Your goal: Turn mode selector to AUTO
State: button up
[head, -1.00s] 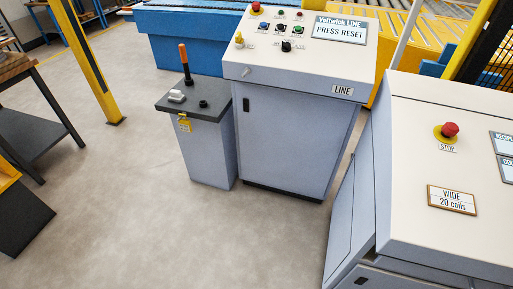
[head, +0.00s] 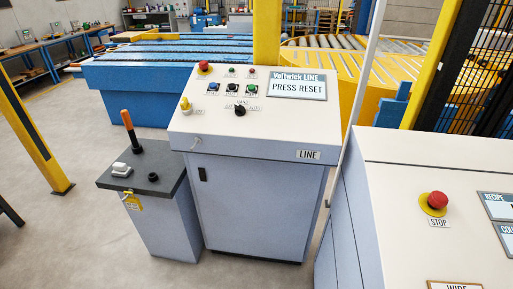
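The mode selector (head: 240,110) is a black rotary knob on the sloped top of the LINE console (head: 245,190). Small labels sit around it; one to its right seems to read AUTO and one above it HAND. I cannot tell clearly which label the knob points at. Above it is a row of blue, black and green buttons (head: 251,89). A display (head: 298,87) on the console reads "Voltwick LINE, PRESS RESET". A yellow key-like switch (head: 186,104) is at the panel's left, and a red emergency stop (head: 204,67) at its upper left. My gripper is not in view.
A grey pedestal (head: 150,205) with an orange-handled lever stands left of the console. A second console (head: 400,190) with a red STOP button (head: 437,201) is at the right. Blue and yellow conveyors (head: 140,95) lie behind. Open floor (head: 70,240) is at the left.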

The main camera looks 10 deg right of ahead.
aim_at(239, 110)
jog(key=i+j, duration=0.1)
jog(key=j, duration=0.3)
jog(key=i+j, duration=0.15)
jog(key=j, duration=0.3)
jog(key=i+j, duration=0.1)
jog(key=j, duration=0.3)
jog(key=i+j, duration=0.15)
jog(key=j, duration=0.3)
